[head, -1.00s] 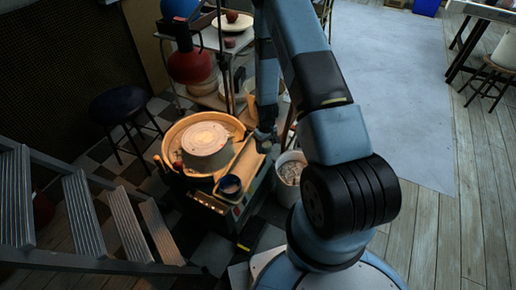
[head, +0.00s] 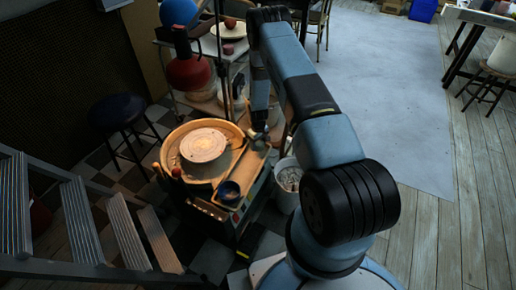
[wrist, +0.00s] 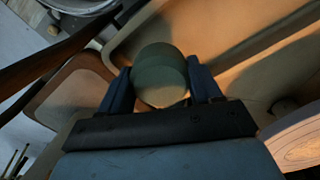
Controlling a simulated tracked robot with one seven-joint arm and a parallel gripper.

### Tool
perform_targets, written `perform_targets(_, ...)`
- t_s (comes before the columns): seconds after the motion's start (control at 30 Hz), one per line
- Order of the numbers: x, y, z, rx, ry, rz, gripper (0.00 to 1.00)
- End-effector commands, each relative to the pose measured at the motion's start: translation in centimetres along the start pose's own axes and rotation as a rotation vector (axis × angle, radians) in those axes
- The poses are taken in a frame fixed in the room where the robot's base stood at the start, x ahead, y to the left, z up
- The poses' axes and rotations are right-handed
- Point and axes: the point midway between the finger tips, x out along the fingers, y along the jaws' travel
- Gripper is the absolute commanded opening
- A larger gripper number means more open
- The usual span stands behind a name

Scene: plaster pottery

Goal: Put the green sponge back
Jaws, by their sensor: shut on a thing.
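My gripper (wrist: 159,80) is shut on the round, flat green sponge (wrist: 160,68), which sits between its two blue fingers in the wrist view. In the head view my gripper (head: 258,136) is at the right side of the pottery wheel's basin, by the long tan tray (head: 243,166). The sponge cannot be made out there. In the wrist view a tan surface with raised edges lies behind the sponge. I cannot tell whether the sponge touches it.
The wheel's pale disc (head: 203,145) is left of my gripper. A white bucket (head: 288,180) stands to the right, a shelf with pots behind, and a dark stool (head: 117,110) at left.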

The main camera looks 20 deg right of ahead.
Motion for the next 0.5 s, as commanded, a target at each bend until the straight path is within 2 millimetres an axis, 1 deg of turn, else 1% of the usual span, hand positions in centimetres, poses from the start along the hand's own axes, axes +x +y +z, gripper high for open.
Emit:
perform_targets(0.17,0.8,0.2,-0.6,0.0,0.001,0.0,0.31)
perform_targets(0.4,3.6,0.2,-0.6,-0.001,0.0,0.0,0.31)
perform_targets(0.5,3.8,0.3,-0.7,-0.001,0.001,0.001,0.31)
